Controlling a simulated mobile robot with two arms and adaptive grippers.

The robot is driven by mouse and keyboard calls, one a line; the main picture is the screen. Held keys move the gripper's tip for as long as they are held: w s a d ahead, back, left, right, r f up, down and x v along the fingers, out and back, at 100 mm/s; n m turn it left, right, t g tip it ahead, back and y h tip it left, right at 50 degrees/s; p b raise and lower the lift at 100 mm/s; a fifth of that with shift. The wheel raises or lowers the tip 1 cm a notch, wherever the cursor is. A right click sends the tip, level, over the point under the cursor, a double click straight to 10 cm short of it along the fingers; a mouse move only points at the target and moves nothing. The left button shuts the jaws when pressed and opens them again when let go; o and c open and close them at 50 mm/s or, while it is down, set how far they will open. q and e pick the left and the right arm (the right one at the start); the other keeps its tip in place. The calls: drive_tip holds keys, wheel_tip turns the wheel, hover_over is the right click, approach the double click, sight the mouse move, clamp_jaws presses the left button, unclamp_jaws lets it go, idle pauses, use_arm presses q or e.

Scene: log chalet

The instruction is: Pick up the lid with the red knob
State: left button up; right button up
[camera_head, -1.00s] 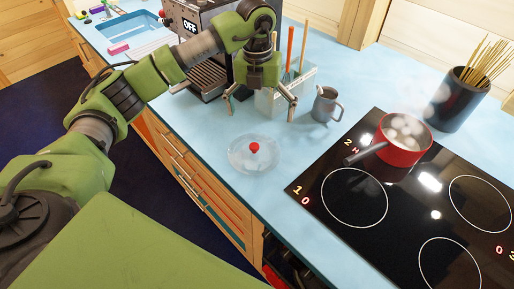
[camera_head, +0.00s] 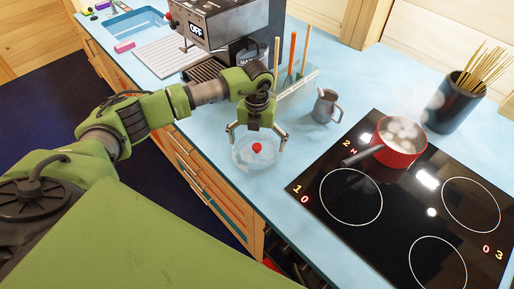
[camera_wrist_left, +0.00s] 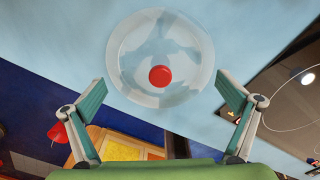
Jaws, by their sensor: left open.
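The clear round lid (camera_head: 240,157) with a red knob (camera_head: 257,147) lies on the light blue counter, left of the cooktop. My left gripper (camera_head: 257,150) is open and empty, with its fingers spread above the lid. In the left wrist view the lid (camera_wrist_left: 130,85) and its red knob (camera_wrist_left: 160,76) show ahead of the open fingers (camera_wrist_left: 160,98), which do not touch the knob. My right gripper is not in view.
A steaming red pot (camera_head: 400,148) stands on the black cooktop (camera_head: 400,208). A grey metal jug (camera_head: 325,106), a utensil holder (camera_head: 297,90) and a coffee machine (camera_head: 225,25) stand behind the lid. A dark spaghetti container (camera_head: 456,102) stands at the far right.

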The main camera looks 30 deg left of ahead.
use_arm(q)
drive_tip(key=shift+f, duration=0.85)
clamp_jaws()
drive_tip(key=shift+r, duration=0.1)
